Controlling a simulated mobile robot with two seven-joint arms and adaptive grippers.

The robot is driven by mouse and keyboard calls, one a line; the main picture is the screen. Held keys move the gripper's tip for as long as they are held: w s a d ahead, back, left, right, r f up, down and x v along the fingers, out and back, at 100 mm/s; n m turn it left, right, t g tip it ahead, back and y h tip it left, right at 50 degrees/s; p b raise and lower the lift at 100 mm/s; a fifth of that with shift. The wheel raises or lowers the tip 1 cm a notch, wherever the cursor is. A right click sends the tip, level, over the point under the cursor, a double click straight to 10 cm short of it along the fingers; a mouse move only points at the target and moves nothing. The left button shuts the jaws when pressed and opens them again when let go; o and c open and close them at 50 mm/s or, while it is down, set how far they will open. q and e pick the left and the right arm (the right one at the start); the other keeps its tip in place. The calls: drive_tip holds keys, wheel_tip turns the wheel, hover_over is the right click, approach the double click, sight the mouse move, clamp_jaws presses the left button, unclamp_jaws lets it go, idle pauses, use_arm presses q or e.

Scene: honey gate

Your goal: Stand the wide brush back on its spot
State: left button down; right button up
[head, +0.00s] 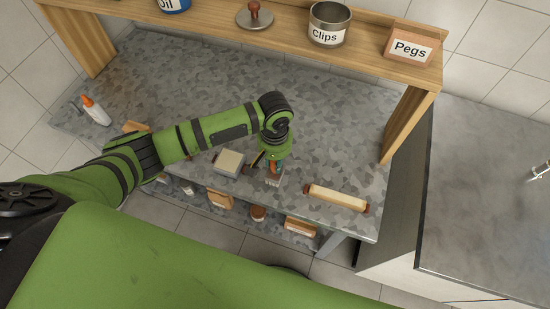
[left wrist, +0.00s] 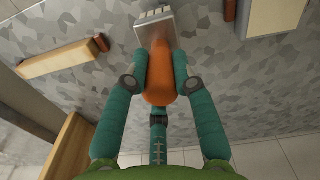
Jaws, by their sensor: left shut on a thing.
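The wide brush has an orange handle, a grey metal band and pale bristles. In the head view the brush (head: 273,181) points bristles down, at or just above the grey speckled worktop (head: 330,150); I cannot tell whether it touches. My left gripper (head: 274,165) is above it, shut on its handle. In the left wrist view the teal fingers of the left gripper (left wrist: 160,62) close on both sides of the handle of the brush (left wrist: 159,90), with the bristles at the top edge. The brush's spot cannot be made out. My right gripper is not in view.
A glue bottle (head: 96,111) is far left. A wooden shelf (head: 205,15) spans the back, holding a Clips tin (head: 328,24) and Pegs box (head: 412,46).

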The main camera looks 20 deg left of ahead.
use_arm(q)
drive_tip(key=shift+f+b, duration=0.3)
drive_tip(key=shift+f, duration=0.7)
idle(0.6)
drive_tip(key=c, duration=0.9)
unclamp_jaws()
drive_tip(key=shift+c, duration=0.2)
drive_tip(key=shift+r, duration=0.1)
wheel_tip(320, 180, up, 3)
drive_tip(key=p, duration=0.2)
drive_tip(key=shift+f+p, duration=0.2)
drive_tip(key=shift+p, duration=0.1)
drive_tip(key=shift+r, duration=2.65)
